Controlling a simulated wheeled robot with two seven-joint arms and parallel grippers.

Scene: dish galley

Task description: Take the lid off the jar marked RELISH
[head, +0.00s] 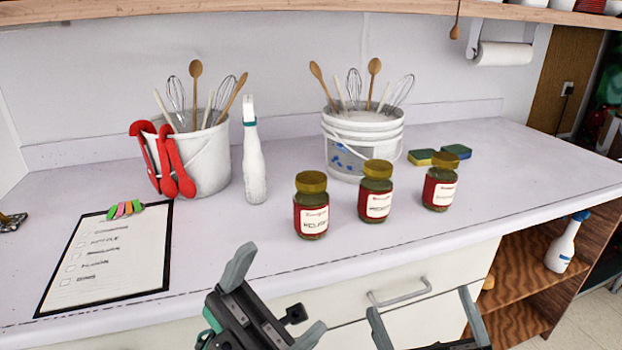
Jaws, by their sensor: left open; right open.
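Three jars with gold lids and red-and-white labels stand upright in a row on the counter: the left jar (311,217), the middle jar (376,203) and the right jar (440,190). All three lids are on: left lid (311,181), middle lid (378,168), right lid (447,160). The label lettering is too small and blurred to tell surely which jar says RELISH. My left gripper (275,299) is open and empty, in front of and below the left jar, near the counter's front edge. My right gripper (424,318) is open and empty, low in front of the drawer. Neither touches a jar.
White buckets of utensils (210,165) (385,145) stand behind, the left with red tools hung on its rim. A spray bottle (254,170) stands between them. A clipboard (105,260) lies left; sponges (455,151) lie back right. Counter right of the jars is clear.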

